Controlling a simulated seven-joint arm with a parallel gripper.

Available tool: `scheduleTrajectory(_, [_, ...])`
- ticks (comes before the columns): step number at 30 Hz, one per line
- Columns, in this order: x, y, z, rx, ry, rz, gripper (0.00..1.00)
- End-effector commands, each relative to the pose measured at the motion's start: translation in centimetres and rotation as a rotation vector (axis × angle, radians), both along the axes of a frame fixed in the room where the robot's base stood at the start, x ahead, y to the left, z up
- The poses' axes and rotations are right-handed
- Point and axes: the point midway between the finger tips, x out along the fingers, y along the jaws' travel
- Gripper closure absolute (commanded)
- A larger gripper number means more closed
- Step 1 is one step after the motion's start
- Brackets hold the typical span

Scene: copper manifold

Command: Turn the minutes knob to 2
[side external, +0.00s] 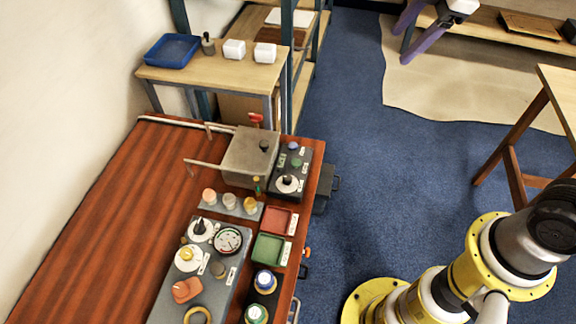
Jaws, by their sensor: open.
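A grey control panel (211,283) on the red-brown bench carries a white dial with a black knob (199,228), a white dial with a yellow knob (187,257), an orange knob (186,290) and a round gauge (228,240). A black panel (305,163) farther back has another white dial with a dark knob (288,183). The labels are too small to read, so I cannot tell which is the minutes knob or its setting. My gripper (400,45), with two purple fingers, is at the top edge, open and empty, far from the panels.
A grey metal box (250,157) with protruding bars stands behind the panel. Red (278,220) and green (268,248) trays and two jars line the bench's right side. A small table (213,77) holds a blue tray (172,50) and white containers. The bench's left side is clear.

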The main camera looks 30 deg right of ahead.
Motion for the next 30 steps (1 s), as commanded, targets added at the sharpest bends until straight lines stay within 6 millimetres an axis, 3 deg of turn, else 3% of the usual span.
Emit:
scheduleTrajectory(1, [1.9,1.3,-1.0,-0.023,0.026,0.067,0.39])
scheduleTrajectory(6, [7.0,5.5,-5.0,-0.092,0.1,0.279,0.39])
scheduleTrajectory(12, [10.9,11.1,-12.4,-0.147,0.207,0.471,0.39])
scheduleTrajectory(18, [11.3,15.4,-19.8,-0.176,0.321,0.556,0.39])
scheduleTrajectory(21, [10.5,16.3,-22.4,-0.187,0.366,0.58,0.39])
scheduleTrajectory(30, [9.7,17.1,-25.3,-0.196,0.395,0.599,0.39])
